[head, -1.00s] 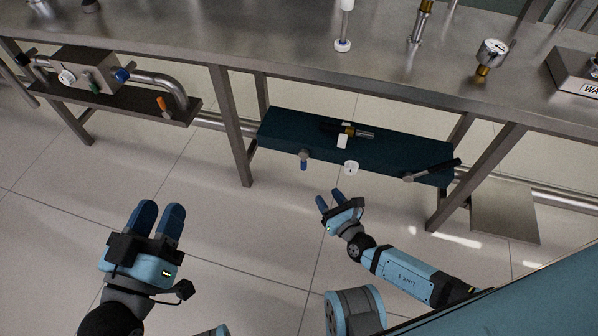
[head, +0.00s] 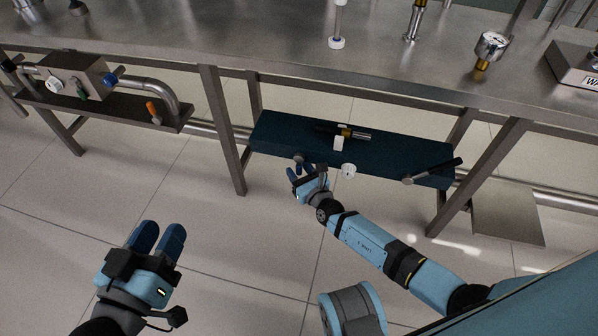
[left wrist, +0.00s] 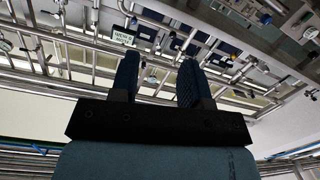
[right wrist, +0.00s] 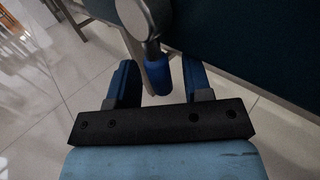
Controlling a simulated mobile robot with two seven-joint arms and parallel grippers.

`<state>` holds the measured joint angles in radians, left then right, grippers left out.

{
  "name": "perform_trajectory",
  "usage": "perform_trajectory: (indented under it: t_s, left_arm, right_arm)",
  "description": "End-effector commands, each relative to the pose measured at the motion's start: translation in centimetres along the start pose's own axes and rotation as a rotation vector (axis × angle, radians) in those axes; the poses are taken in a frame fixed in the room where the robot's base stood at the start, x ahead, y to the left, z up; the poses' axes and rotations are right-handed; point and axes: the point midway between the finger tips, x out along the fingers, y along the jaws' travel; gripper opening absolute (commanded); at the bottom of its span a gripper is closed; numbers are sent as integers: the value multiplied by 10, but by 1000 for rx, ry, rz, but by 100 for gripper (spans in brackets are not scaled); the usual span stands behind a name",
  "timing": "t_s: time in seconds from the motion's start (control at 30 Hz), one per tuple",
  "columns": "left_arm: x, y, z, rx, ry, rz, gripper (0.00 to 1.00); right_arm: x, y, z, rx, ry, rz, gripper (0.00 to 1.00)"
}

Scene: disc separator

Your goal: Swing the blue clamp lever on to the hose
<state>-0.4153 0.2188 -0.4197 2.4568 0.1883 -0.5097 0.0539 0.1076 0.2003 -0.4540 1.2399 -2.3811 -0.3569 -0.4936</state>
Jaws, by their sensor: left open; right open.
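The blue clamp lever (right wrist: 157,75) hangs down from a grey metal pivot, with its blue tip between the open fingers of my right gripper (right wrist: 160,85) in the right wrist view. I cannot tell whether a finger touches it. In the head view my right gripper (head: 300,171) is at the front left edge of the dark blue shelf (head: 392,160) and mostly hides the lever. A dark hose-like piece with a brass collar (head: 346,133) lies on the shelf in a white holder. My left gripper (head: 157,238) is open and empty over the floor, and shows in the left wrist view (left wrist: 158,75).
A white round knob (head: 348,170) sticks out from the shelf front, right of my right gripper. A black-handled lever (head: 432,171) is at the shelf's right end. The steel table (head: 250,50) overhangs behind, with legs on both sides. Open floor lies in front.

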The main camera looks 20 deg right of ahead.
Motion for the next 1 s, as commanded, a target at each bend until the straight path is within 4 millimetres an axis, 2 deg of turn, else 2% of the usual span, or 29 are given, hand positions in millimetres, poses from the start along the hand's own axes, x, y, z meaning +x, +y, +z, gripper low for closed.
perform_trajectory:
  t_s: [0.3,0.5,0.67,0.87,1.0]
  left_arm:
    - [0,0,1,0,-4,1,43]
    - [0,0,1,0,-4,1,43]
    - [0,0,2,0,-5,1,43]
    - [3,-8,20,53,10,-5,43]
    - [9,-16,12,148,49,1,43]
  right_arm:
    - [2,0,0,0,1,0,46]
    - [2,0,0,0,1,0,0]
    - [2,0,-1,1,0,0,0]
    - [6,2,-6,41,-47,0,0]
    - [7,4,-3,75,-79,0,0]
